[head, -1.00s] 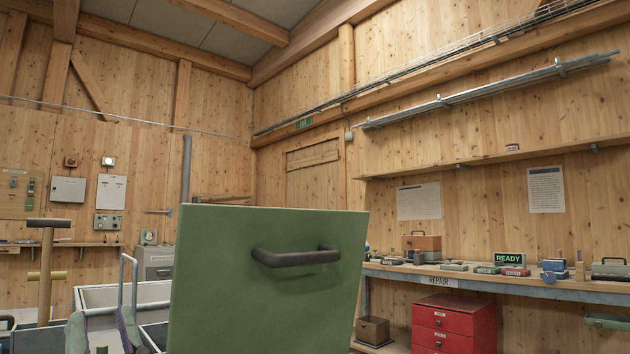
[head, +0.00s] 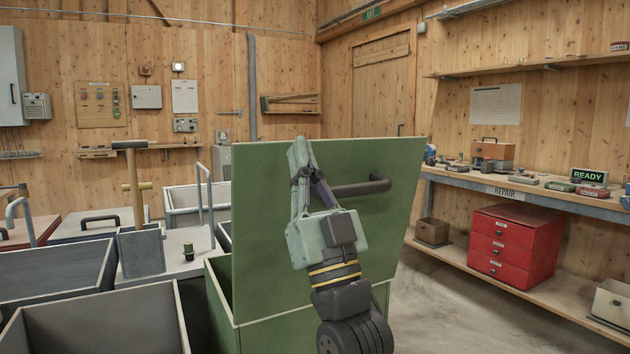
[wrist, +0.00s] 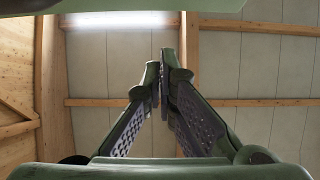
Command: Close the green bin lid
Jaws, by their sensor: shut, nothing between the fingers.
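The green bin (head: 218,292) stands in the middle of the head view, with its green lid (head: 270,205) raised upright. A dark bar handle (head: 362,188) is fixed on the lid face turned toward me. My gripper (head: 300,145) points upward in front of the lid, to the left of the handle, with its fingertips together and nothing between them. Whether it touches the lid cannot be told. In the wrist view my gripper (wrist: 165,62) is shut against the ceiling, and a green edge (wrist: 140,6) crosses the top of the picture.
Grey open bins (head: 100,320) stand close on the left, with a wooden-handled tool (head: 135,190) among them. On the right a repair bench (head: 530,196) carries small items above a red drawer cabinet (head: 515,243). Floor (head: 450,310) is clear between bin and bench.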

